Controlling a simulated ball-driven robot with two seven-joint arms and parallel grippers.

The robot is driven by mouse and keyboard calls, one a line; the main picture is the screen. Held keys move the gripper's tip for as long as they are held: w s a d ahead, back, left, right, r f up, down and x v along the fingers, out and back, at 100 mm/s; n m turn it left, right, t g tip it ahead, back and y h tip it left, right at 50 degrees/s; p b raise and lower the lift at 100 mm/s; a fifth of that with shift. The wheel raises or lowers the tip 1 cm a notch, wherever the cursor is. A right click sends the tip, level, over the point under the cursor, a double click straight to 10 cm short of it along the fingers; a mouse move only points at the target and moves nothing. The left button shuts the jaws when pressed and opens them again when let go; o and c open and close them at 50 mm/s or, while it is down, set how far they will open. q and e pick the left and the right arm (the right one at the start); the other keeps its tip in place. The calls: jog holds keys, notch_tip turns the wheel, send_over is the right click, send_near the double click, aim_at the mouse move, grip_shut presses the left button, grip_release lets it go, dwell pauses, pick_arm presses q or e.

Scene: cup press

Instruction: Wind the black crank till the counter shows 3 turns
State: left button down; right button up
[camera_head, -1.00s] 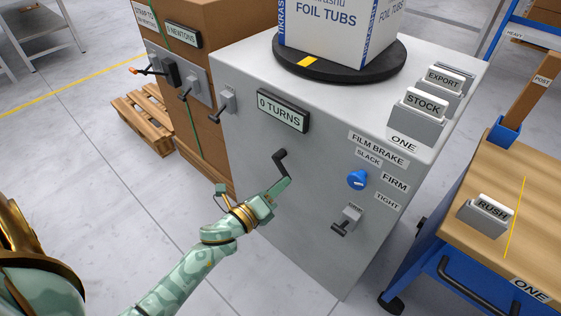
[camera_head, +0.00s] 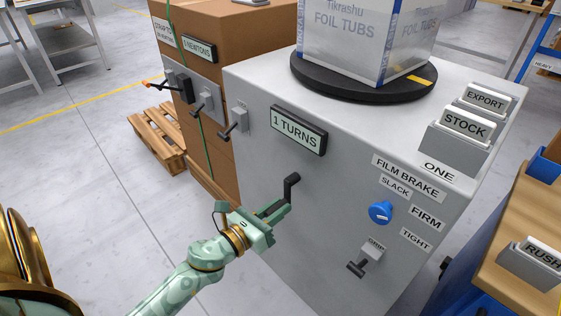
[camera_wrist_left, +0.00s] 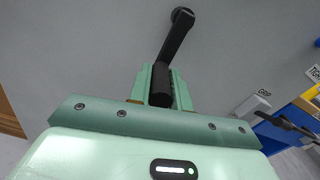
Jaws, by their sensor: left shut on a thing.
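The black crank (camera_head: 291,187) sits on the front of the grey cabinet, below the counter. The counter (camera_head: 298,131) reads "1 TURNS". My left gripper (camera_head: 278,209) is shut on the crank's handle, which points down and left from its pivot in the head view. In the left wrist view the crank (camera_wrist_left: 177,40) runs up from the handle to its pivot, and the handle lies between the jaws of my left gripper (camera_wrist_left: 161,84). A box of foil tubs (camera_head: 365,35), now with a film sheen on its sides, stands on the black turntable (camera_head: 365,88). My right gripper is not in view.
A blue film brake knob (camera_head: 381,212) and a grip lever (camera_head: 366,260) are right of the crank on the cabinet front. Another lever (camera_head: 236,124) is at the left. A strapped brown carton (camera_head: 235,25) stands behind on a pallet (camera_head: 158,140). A wooden-topped bench (camera_head: 520,220) is at right.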

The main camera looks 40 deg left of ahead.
pick_arm(q)
jog(key=shift+a, duration=0.15)
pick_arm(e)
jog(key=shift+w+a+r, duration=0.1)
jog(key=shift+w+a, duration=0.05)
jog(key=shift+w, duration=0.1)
pick_arm(q)
jog(key=c, duration=1.3)
grip_release()
jog(key=s+a+p, duration=0.1)
jog(key=s+p, duration=0.1)
jog(key=s, duration=1.4)
jog(key=shift+s, duration=0.15)
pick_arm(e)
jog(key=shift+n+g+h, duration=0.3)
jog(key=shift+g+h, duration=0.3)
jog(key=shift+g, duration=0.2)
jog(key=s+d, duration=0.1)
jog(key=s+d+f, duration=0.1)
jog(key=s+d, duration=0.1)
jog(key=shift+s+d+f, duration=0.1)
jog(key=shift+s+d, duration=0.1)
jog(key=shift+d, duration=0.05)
